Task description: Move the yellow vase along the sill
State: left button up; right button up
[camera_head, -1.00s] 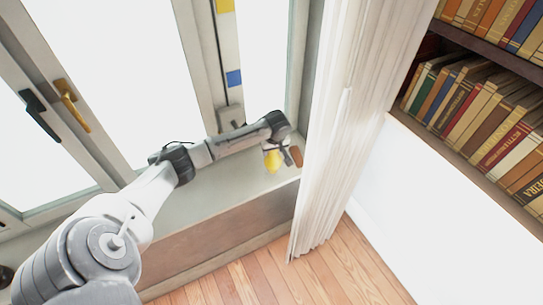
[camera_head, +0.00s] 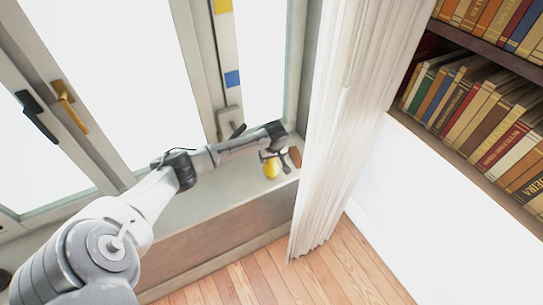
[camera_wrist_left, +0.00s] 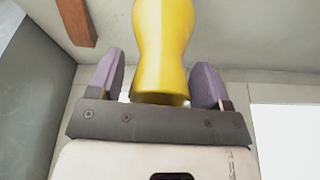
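The yellow vase (camera_head: 271,169) stands on the pale window sill (camera_head: 212,190), near the sill's right end beside the curtain. My left gripper (camera_head: 272,157) is right at the vase, partly covering its upper part in the head view. In the left wrist view the yellow vase (camera_wrist_left: 163,45) lies between the two purple fingers of my left gripper (camera_wrist_left: 158,85), its near end facing the palm. Narrow gaps show between the vase and both fingers, so the gripper looks open around it. The vase's far end is cut off by the frame. My right gripper is not in view.
A brown block (camera_head: 295,157) is on the sill just right of the vase; it also shows in the left wrist view (camera_wrist_left: 76,22). A white curtain (camera_head: 345,120) hangs at the sill's right end. Window frames with handles (camera_head: 67,103) border the back. The sill left of the vase looks clear.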

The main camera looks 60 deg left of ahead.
aim_at(274, 174)
pick_arm(q)
jog(key=shift+o, duration=0.6)
jog(key=shift+r, duration=0.25)
jog(key=p+v, duration=0.1)
jog(key=v, duration=1)
jog(key=shift+r, duration=0.45)
